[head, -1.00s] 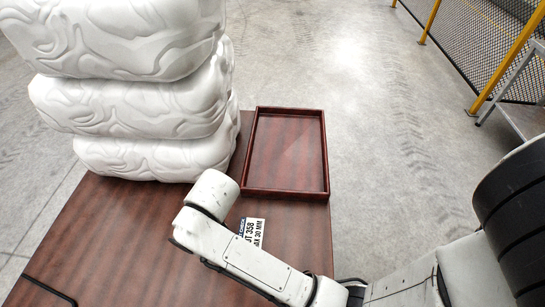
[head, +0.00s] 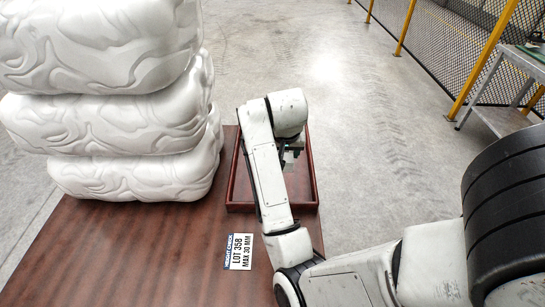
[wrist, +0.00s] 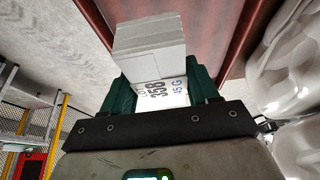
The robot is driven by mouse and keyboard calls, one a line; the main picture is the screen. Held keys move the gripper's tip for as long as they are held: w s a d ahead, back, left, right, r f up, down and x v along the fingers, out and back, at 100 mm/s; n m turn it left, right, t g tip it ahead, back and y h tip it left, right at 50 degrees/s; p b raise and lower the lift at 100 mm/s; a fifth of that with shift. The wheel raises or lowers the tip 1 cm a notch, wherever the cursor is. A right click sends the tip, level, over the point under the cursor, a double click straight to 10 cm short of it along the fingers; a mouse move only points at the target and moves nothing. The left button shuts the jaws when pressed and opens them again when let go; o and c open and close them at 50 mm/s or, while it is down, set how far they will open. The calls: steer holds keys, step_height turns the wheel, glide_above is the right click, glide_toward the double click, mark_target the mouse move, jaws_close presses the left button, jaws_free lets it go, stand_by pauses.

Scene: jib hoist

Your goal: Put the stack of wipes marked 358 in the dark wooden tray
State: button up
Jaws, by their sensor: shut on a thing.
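The stack of wipes (wrist: 150,38), pale grey-white with a label reading 358 and 45 G, is held between the green fingers of my gripper (wrist: 160,80) in the wrist view. In the head view my gripper (head: 290,156) is over the dark wooden tray (head: 313,180), inside its outline, and the stack is mostly hidden by my arm. The tray is a shallow reddish-brown box with a raised rim at the table's far right corner. Its floor and rim also show behind the stack in the wrist view (wrist: 208,22). I cannot tell whether the stack touches the floor.
A white label (head: 239,252) reading LOT 358, MAX 30 MM lies on the table (head: 150,255). A tall pile of white, bulging sacks (head: 120,125) stands left of the tray. Beyond is open concrete floor, with yellow posts and mesh fencing (head: 440,40) at right.

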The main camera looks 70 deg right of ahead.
steer(key=w+d, duration=0.1)
steer(key=w+d+f, duration=0.1)
steer(key=d, duration=0.1)
steer(key=w+d+f, duration=0.1)
steer(key=shift+w+d+f, duration=0.25)
steer(key=shift+w, duration=0.1)
steer(key=w+d+f, duration=0.2)
steer(key=f, duration=0.1)
steer(key=w+d+f, duration=0.1)
steer(key=f, duration=0.1)
steer(key=shift+d+f, duration=0.2)
steer(key=shift+d, duration=0.15)
steer(key=x, duration=0.3)
steer(key=shift+a+f, duration=0.3)
steer(key=shift+f, duration=0.2)
steer(key=shift+f, duration=0.15)
